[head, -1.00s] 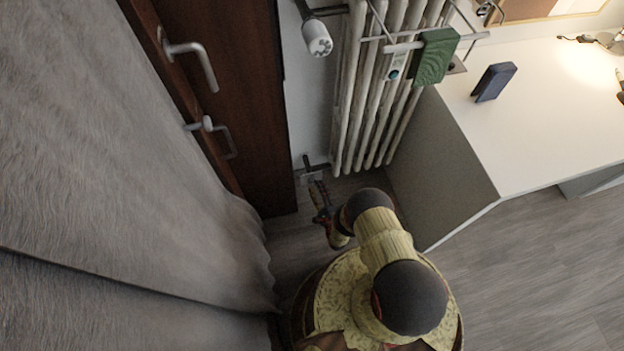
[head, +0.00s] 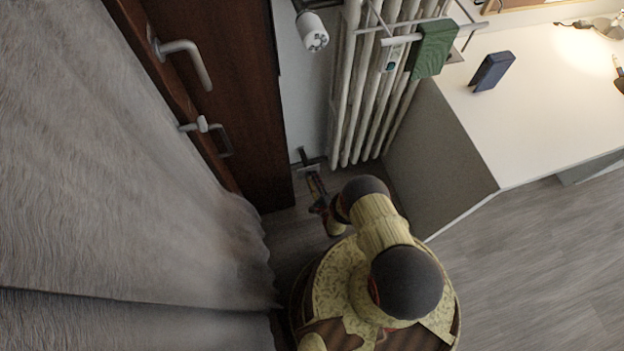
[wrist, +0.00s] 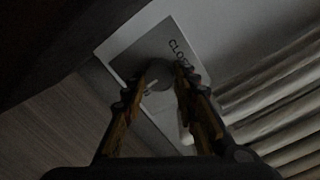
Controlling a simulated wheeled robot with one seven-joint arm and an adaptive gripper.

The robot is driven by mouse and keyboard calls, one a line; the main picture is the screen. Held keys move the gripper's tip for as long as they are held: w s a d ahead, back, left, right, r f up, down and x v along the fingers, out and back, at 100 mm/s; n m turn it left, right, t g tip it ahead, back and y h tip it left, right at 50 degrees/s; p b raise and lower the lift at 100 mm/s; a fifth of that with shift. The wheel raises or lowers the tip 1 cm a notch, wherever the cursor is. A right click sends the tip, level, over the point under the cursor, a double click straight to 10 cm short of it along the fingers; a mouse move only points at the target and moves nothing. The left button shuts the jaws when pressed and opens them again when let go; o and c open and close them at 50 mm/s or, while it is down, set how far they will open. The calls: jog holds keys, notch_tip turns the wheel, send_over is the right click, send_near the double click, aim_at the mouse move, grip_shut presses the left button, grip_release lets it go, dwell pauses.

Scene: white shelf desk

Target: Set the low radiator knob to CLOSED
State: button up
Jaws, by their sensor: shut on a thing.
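The low radiator knob (wrist: 158,73) is a round grey knob in the wrist view, in front of a grey label plate (wrist: 128,60). Dark letters beginning "CLOS" stand on the plate at its upper right; other lettering at the lower left is partly hidden. A short pale mark shows at the knob's lower left, away from those upper letters. My gripper (wrist: 157,84) is shut on the knob, one finger on each side. In the head view my gripper (head: 313,181) reaches to the low pipe fitting beside the radiator's foot; the knob itself is too small to make out there.
The ribbed radiator (head: 370,95) stands right of the fitting, with a white upper knob (head: 312,34) above. A brown door (head: 225,90) and grey curtain (head: 110,190) are at left. The white desk (head: 540,120) and its side panel stand at right, leaving a narrow floor gap.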

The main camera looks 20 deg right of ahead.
jog(key=c, duration=0.3)
jog(key=shift+n, duration=0.4)
jog(key=shift+c, duration=0.2)
jog(key=shift+s+a+n+h, duration=0.15)
jog(key=shift+n+h, duration=0.4)
jog(key=shift+n, duration=4.95)
jog(key=shift+w+a+n+h, duration=0.15)
jog(key=shift+n+h, duration=0.35)
jog(key=shift+n, duration=5)
jog(key=shift+s+a+n+h, duration=0.15)
jog(key=shift+n+h, duration=0.4)
jog(key=shift+n, duration=4.95)
